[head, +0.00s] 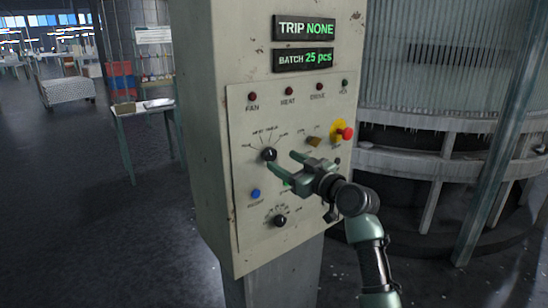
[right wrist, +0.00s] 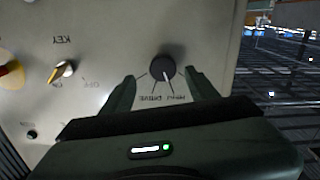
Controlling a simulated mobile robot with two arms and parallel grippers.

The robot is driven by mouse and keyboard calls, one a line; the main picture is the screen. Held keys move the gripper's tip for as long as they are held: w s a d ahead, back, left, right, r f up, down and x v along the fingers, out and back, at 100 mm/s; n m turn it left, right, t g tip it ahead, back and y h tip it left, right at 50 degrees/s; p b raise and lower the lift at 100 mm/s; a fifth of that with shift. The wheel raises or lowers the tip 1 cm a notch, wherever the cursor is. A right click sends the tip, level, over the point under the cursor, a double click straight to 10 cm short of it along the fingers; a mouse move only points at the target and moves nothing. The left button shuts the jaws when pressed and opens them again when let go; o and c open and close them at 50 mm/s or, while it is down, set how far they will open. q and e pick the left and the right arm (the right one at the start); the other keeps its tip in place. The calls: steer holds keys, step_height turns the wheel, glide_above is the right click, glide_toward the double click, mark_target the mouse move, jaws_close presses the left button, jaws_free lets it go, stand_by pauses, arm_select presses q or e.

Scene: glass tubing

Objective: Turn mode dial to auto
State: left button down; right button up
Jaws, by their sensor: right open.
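A black round dial (head: 269,154) with a ring of labelled positions sits on the grey control panel. It also shows in the right wrist view (right wrist: 162,68), upside down, with a pale pointer line. Its labels are only partly legible. A second black dial (head: 280,220) sits lower on the panel, its labels too small to read. I cannot tell from the lettering which one is the mode dial. My right gripper (head: 283,163) is open and empty, close to the upper dial. In the right wrist view its fingers (right wrist: 160,80) are on either side of that dial, apart from it. My left gripper is out of view.
A yellow key switch (head: 314,141) and a red emergency button (head: 347,133) are to the upper right. A blue button (head: 256,194) is below the upper dial. Displays (head: 304,29) read TRIP NONE and BATCH 25 pcs. A large ribbed machine (head: 440,80) stands right of the cabinet.

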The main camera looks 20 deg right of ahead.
mark_target(272, 156)
steer(key=x, duration=0.3)
steer(key=shift+w+a+r+p, duration=0.15)
steer(key=shift+a+p, duration=0.15)
steer(key=shift+a, duration=0.05)
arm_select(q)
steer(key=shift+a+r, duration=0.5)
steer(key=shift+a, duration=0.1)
arm_select(e)
steer(key=shift+w, duration=0.3)
jaws_close()
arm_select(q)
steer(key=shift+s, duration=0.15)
